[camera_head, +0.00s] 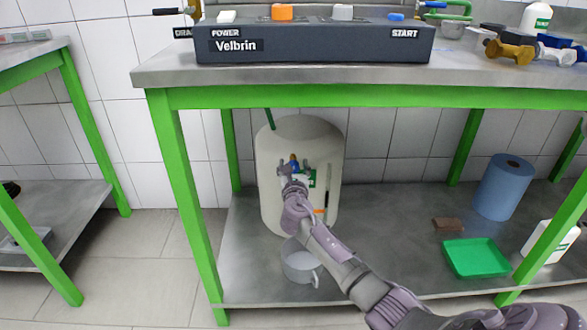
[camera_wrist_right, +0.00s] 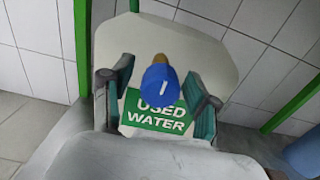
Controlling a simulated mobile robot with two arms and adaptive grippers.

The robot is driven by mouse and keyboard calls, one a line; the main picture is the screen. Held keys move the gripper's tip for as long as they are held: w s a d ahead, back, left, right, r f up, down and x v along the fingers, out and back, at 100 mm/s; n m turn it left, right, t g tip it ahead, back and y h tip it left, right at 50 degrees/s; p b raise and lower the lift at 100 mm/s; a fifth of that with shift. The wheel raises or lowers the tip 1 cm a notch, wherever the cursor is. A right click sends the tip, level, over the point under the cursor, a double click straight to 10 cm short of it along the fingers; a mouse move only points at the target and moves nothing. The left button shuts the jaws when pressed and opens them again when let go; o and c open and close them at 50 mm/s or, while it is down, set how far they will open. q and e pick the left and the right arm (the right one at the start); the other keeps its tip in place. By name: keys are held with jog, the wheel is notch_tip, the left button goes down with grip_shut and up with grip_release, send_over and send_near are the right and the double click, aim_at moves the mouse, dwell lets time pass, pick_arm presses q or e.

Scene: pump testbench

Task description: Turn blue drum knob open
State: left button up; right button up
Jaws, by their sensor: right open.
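The white drum (camera_head: 268,185) stands on the lower shelf under the bench. In the right wrist view its green label (camera_wrist_right: 146,116) reads "USED WATER". In the head view the blue knob (camera_head: 294,168) shows small between the fingers. My right gripper (camera_head: 294,171) reaches up to the drum front. In the wrist view the right gripper (camera_wrist_right: 158,100) is open, with one finger on each side of the knob and visible gaps. My left gripper is not in view.
A grey mug (camera_head: 300,265) stands in front of the drum, below my right arm. A green tray (camera_head: 475,258), a blue paper roll (camera_head: 503,187), a brown block (camera_head: 447,224) and a white bottle (camera_head: 550,241) are to the right. The Velbrin panel (camera_head: 315,44) sits on the bench above.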

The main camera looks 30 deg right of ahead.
jog(key=shift+c, duration=0.4)
grip_shut()
